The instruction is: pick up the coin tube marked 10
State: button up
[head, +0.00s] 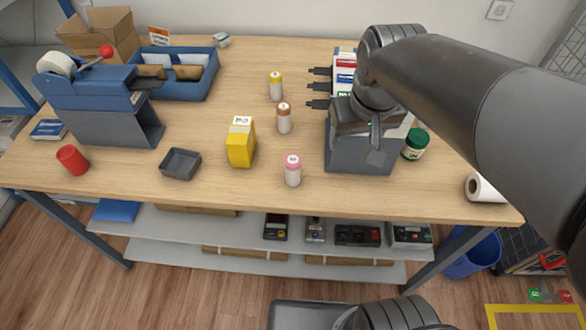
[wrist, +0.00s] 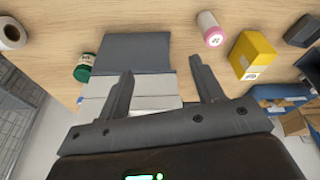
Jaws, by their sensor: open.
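Three white coin tubes stand on the counter in the head view: one with a yellow cap (head: 276,87), one with a brown cap (head: 284,119) and one with a pink cap (head: 293,172). Their marks are too small to read surely, so I cannot tell which is marked 10. The pink-capped tube also shows in the wrist view (wrist: 211,29), right of the fingers. My gripper (head: 366,142) is right of all three tubes, above a grey box-shaped holder (head: 345,158). In the wrist view my gripper (wrist: 163,82) is open, with nothing between its fingers.
A yellow box (head: 241,146) stands left of the pink-capped tube, and a grey tray (head: 180,164) lies further left. A green jar (head: 415,145) stands right of the holder, with a white roll (head: 482,187) beyond. Dark prongs (head: 318,88) stick out left from the holder.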

aim_at(292, 156)
jog(key=w+a+f+n+g, duration=0.1)
jog(key=a+f, duration=0.1)
jog(key=a, duration=0.2)
jog(key=w+a+f+n+g, duration=0.1)
jog(key=w+a+f, duration=0.1)
jog(key=a, duration=0.2)
jog(key=w+a+f+n+g, duration=0.1)
jog(key=w+a+f, duration=0.1)
jog(key=a, duration=0.2)
jog(key=shift+w+f+h, duration=0.1)
jog(key=shift+w+h, duration=0.15)
jog(key=shift+h, duration=0.05)
jog(key=shift+a+f, duration=0.1)
jog(key=shift+f, duration=0.15)
notch_tip(292, 156, down, 5)
jog(key=shift+f, duration=0.15)
jog(key=shift+s+d+f, duration=0.1)
jog(key=shift+s+f, duration=0.05)
jog(key=shift+f, duration=0.75)
jog(key=shift+s+d+f, duration=0.1)
jog(key=shift+s+f, duration=0.05)
jog(key=shift+f, duration=0.7)
jog(key=shift+s+d+f, duration=0.1)
jog(key=shift+s+f, duration=0.05)
jog(key=shift+f, duration=0.75)
jog(key=shift+c, duration=0.4)
jog(key=shift+a, duration=0.1)
jog(key=c, duration=1.1)
jog(key=shift+r, duration=0.15)
jog(key=shift+c, duration=0.2)
